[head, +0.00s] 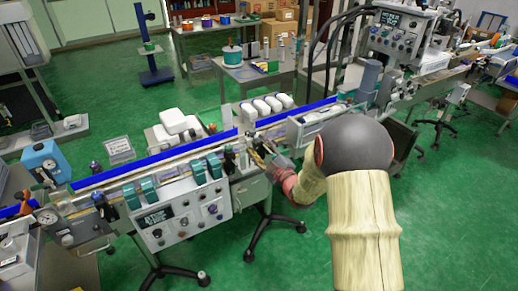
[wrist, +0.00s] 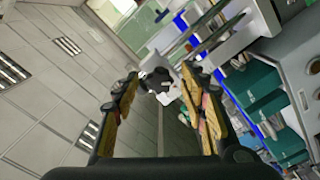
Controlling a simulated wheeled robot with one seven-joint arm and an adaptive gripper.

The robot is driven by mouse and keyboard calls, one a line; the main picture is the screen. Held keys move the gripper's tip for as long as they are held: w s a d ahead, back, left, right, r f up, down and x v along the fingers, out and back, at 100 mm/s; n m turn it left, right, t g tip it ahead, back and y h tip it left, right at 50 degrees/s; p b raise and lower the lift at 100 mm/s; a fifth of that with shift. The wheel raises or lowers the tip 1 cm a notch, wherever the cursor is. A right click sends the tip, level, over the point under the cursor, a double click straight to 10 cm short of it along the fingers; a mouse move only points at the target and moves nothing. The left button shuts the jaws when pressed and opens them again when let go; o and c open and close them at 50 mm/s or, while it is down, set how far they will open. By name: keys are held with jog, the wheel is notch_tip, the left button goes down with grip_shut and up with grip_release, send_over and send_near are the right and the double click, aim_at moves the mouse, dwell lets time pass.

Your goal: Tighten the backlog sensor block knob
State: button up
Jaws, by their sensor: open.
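My gripper (head: 262,153) is at the conveyor's near side, just right of the control panel, in the head view. In the wrist view its two fingers (wrist: 162,98) are spread apart with nothing clamped between them. A dark rounded part (wrist: 154,79) with a grey bracket shows beyond the fingertips, in the gap between them. It may be the sensor block and its knob, but I cannot tell for sure. In the head view that spot is small and partly covered by my gripper.
The conveyor with its blue rail (head: 160,160) runs across the view. A control panel (head: 182,213) with knobs hangs on its near side, left of my gripper. The green floor (head: 300,262) in front is partly clear.

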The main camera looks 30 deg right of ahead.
jog(key=shift+c, duration=0.4)
grip_shut()
